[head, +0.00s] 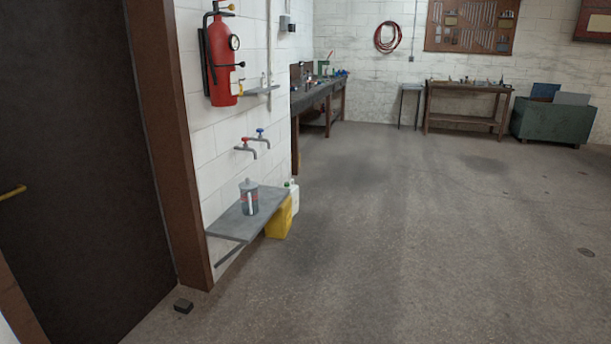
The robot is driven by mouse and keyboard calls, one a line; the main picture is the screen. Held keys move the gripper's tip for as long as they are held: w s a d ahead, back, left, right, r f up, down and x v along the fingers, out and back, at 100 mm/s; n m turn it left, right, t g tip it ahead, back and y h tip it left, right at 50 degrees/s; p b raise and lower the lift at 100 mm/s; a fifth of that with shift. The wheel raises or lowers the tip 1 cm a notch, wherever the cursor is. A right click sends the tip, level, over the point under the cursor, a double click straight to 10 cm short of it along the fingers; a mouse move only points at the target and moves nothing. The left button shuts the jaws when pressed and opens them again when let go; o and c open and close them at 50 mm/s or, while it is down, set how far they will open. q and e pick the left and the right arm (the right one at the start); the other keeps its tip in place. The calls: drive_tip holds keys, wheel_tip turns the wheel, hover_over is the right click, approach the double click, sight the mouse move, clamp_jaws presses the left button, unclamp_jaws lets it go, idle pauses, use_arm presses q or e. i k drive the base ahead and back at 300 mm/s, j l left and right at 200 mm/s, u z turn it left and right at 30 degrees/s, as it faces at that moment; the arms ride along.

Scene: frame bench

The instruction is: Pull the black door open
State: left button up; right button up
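The black door (85,170) fills the left side of the head view. It stands in a brown frame (170,150) and looks shut, though its lower left part is cut by a brown edge. A brass handle (12,193) sticks out on the door at the far left edge of the view. Neither of my grippers is in view, so I cannot tell where they are relative to the handle.
A small dark block (183,306) lies on the floor by the frame's foot. A grey wall shelf (235,222) holds a can (249,197), with a yellow container (280,218) below. A red fire extinguisher (220,60) hangs above. The floor (420,240) to the right is open.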

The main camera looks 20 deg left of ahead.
sight(83, 239)
drive_tip(key=i+j+u, duration=0.1)
drive_tip(key=i+u, duration=0.65)
drive_tip(key=i+l+u, duration=0.1)
drive_tip(key=i+u, duration=0.3)
drive_tip(key=i+l+u, duration=0.35)
drive_tip(key=j, duration=0.1)
